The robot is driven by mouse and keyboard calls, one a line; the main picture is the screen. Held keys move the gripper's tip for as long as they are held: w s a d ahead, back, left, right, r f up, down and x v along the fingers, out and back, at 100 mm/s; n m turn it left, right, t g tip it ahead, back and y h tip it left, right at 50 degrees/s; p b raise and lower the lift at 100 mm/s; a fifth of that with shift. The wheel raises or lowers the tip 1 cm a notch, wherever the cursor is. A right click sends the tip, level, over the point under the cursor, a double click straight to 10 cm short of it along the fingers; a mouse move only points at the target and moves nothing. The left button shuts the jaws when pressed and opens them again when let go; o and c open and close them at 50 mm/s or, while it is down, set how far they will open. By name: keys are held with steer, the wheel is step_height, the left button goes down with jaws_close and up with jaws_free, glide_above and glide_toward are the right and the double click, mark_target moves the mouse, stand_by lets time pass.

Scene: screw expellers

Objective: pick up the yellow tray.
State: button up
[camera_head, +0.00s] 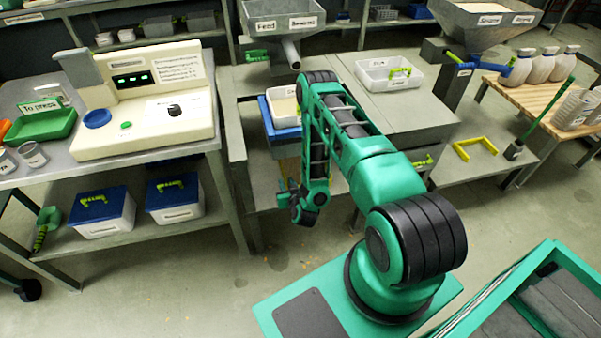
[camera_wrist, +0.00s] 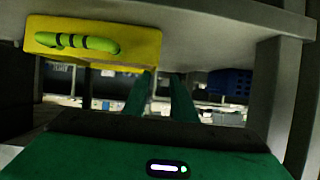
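The yellow tray (camera_wrist: 95,28) shows in the wrist view at the upper left, with a bright green handle with dark bands on its face. It lies against a grey bench surface; I cannot tell how it is supported. My gripper's two green fingers (camera_wrist: 162,88) are apart with an empty gap between them. The left finger's tip is close to the tray's lower right corner in the picture; contact is unclear. In the head view my gripper (camera_head: 304,205) hangs low in front of the middle bench, and my arm hides much of that area.
A white tray in a blue one (camera_head: 283,108) is on the middle bench behind my arm. A white bin (camera_head: 388,76) stands farther right. A yellow frame (camera_head: 474,147) lies on the right surface. A grey bench leg (camera_wrist: 285,85) stands right of my fingers. Blue-lidded boxes (camera_head: 103,212) are at left.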

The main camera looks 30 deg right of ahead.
steer(key=shift+s+d+f, duration=0.15)
steer(key=shift+s+d, duration=0.15)
steer(key=shift+d, duration=0.05)
steer(key=shift+w+d+f+h, duration=0.1)
steer(key=shift+d+h, duration=0.05)
steer(key=shift+h, duration=0.15)
steer(key=x, duration=0.4)
steer(key=shift+w+d+f, duration=0.1)
steer(key=shift+w, duration=0.15)
steer(key=shift+x, duration=2.95)
steer(key=shift+w, duration=0.1)
jaws_close()
